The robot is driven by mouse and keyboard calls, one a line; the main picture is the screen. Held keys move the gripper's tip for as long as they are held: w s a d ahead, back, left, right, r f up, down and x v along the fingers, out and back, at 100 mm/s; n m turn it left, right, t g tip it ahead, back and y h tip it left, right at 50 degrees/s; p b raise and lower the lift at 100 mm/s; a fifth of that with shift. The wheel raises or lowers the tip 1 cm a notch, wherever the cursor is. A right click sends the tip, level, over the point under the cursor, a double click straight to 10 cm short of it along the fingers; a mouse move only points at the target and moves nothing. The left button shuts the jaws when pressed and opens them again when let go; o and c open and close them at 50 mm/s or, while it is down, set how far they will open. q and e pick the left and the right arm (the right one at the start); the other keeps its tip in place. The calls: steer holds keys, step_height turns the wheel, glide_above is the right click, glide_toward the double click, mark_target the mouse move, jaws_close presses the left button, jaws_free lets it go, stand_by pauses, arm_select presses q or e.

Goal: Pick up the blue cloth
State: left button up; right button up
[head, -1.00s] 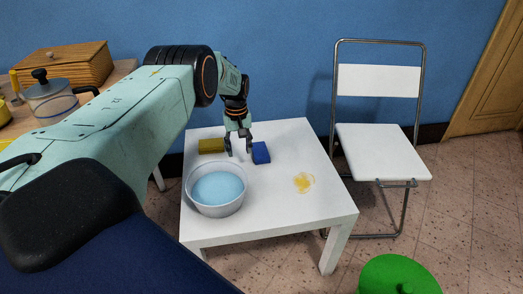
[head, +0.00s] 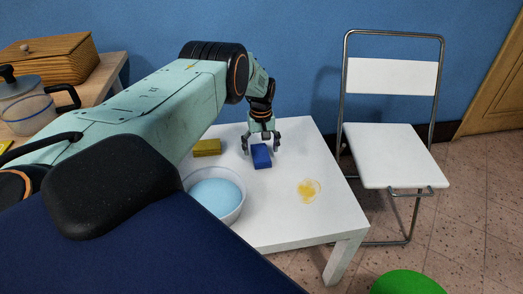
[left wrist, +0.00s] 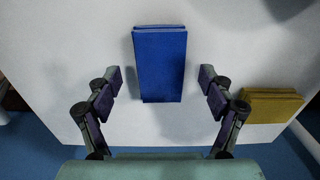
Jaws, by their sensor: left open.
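The blue cloth (head: 261,156) is a small folded block lying on the white table, also plain in the left wrist view (left wrist: 160,65). My left gripper (head: 262,147) is open above and just behind the cloth in the head view. In the left wrist view the open fingers (left wrist: 160,80) stand on either side of the cloth, with a gap on both sides. I cannot tell how high the fingertips are above the table. My right gripper is not in view.
A yellow cloth (head: 206,148) lies left of the blue one. A bowl of blue liquid (head: 216,195) stands at the table's front left. A yellow stain (head: 309,190) marks the white table (head: 335,212). A white folding chair (head: 392,155) stands to the right.

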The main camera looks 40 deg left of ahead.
mark_target(261, 154)
arm_select(q)
steer(key=shift+s+f+b, duration=0.1)
steer(key=shift+f+b, duration=0.2)
steer(key=shift+f, duration=0.55)
steer(key=shift+d, duration=0.1)
steer(key=c, duration=1.2)
steer(key=shift+c, duration=0.2)
step_height(261, 154, up, 10)
steer(key=p, duration=0.5)
